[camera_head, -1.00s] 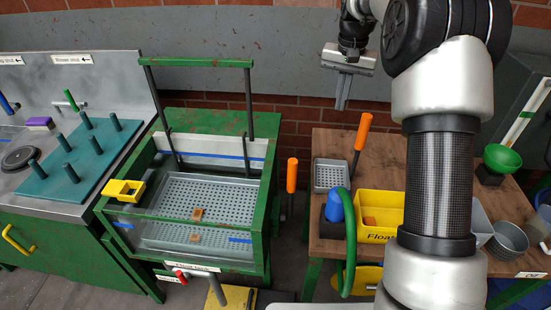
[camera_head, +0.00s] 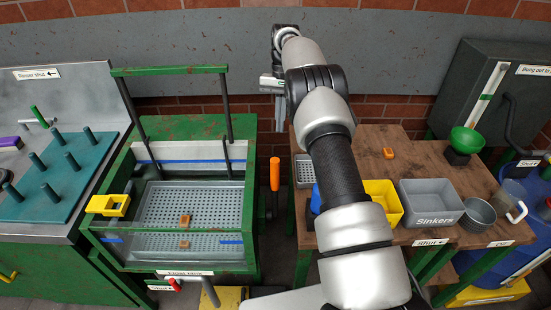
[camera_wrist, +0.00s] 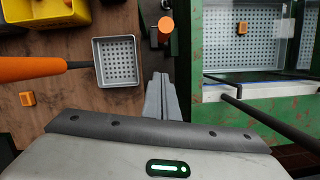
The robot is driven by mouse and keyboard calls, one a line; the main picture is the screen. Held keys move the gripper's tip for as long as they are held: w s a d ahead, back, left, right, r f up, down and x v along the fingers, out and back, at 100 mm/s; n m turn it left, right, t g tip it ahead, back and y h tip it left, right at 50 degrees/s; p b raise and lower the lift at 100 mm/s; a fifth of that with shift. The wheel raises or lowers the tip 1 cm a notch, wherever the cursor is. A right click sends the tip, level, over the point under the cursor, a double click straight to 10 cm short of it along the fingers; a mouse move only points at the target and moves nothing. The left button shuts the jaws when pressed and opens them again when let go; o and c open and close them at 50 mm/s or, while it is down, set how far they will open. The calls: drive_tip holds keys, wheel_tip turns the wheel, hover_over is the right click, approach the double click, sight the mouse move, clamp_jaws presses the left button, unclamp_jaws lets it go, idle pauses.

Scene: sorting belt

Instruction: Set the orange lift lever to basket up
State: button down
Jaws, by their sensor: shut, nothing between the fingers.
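An orange lever (camera_head: 275,174) stands upright beside the green tank (camera_head: 251,205); the wrist view shows its round orange end (camera_wrist: 165,25) from above. A second orange handle (camera_wrist: 30,68) on a dark rod lies across the left of the wrist view; my arm hides it in the head view. My gripper (camera_head: 279,108) is shut and empty, above the gap between tank and table, behind the lever in the head view. In the wrist view its fingers (camera_wrist: 160,92) are apart from both handles.
The tank's green overhead bar (camera_head: 170,70) and dark posts stand left of my gripper. On the wooden table (camera_head: 410,150) are a grey perforated tray (camera_wrist: 116,86), a yellow bin (camera_head: 383,190), a grey Sinkers bin (camera_head: 430,192) and a loose orange block (camera_head: 388,153).

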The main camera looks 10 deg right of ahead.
drive_tip(key=shift+s+a+f+p, duration=0.1)
drive_tip(key=shift+s+a+f, duration=0.3)
drive_tip(key=shift+s+f, duration=0.9)
drive_tip(key=shift+s+a+f+p, duration=0.15)
drive_tip(key=shift+s+a+f, duration=0.4)
drive_tip(key=shift+f, duration=1.35)
drive_tip(key=shift+s+a+f+p, duration=0.1)
drive_tip(key=shift+s+a+f, duration=0.2)
drive_tip(key=shift+s+f, duration=1.05)
drive_tip(key=shift+w+f, duration=0.1)
drive_tip(key=shift+f, duration=0.15)
